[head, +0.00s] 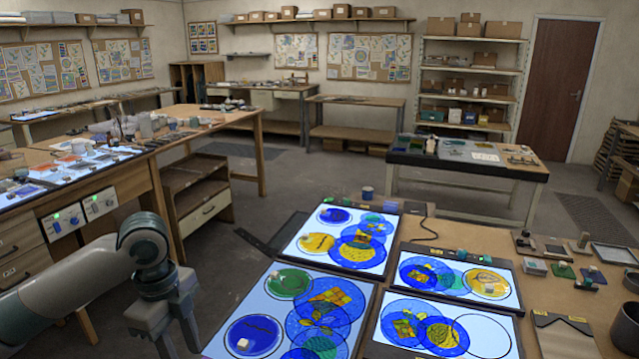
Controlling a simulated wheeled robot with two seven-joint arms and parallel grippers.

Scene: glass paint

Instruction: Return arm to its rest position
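My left arm (90,280) comes in from the left and bends downward at a dark rounded joint (145,245). No part of my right arm or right gripper can be made out.
Glowing light panels with blue, green and yellow glass discs lie on the near table: back left (297,217), front left (218,300), back right (521,291) and front right (512,342). A workbench (120,182) stands at left. Open floor (225,250) lies between.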

